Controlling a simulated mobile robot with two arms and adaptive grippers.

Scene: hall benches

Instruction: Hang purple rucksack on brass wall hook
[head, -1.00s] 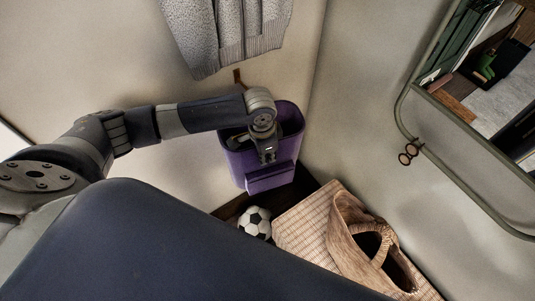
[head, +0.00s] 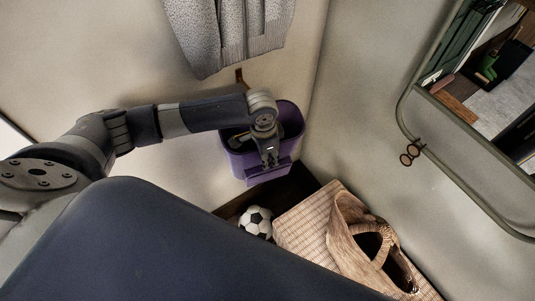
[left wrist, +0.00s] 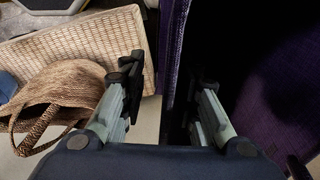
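The purple rucksack (head: 286,115) is against the left wall near the corner, upright with its top open. My left gripper (head: 270,162) is at its front rim. In the left wrist view, the two fingers (left wrist: 162,95) stand apart, one on each side of the purple rucksack wall (left wrist: 175,45), with visible gaps. A small brown upright piece (head: 240,77) shows on the wall just above the rucksack; it may be the hook, and I cannot tell whether the rucksack hangs from it. My right gripper is not in view.
A grey knitted garment (head: 228,38) hangs above the rucksack. Below are a football (head: 256,221), a wicker box (head: 303,221) and a woven bag (head: 345,238). Two round brown knobs (head: 409,154) are on the right wall beside a framed mirror (head: 403,103).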

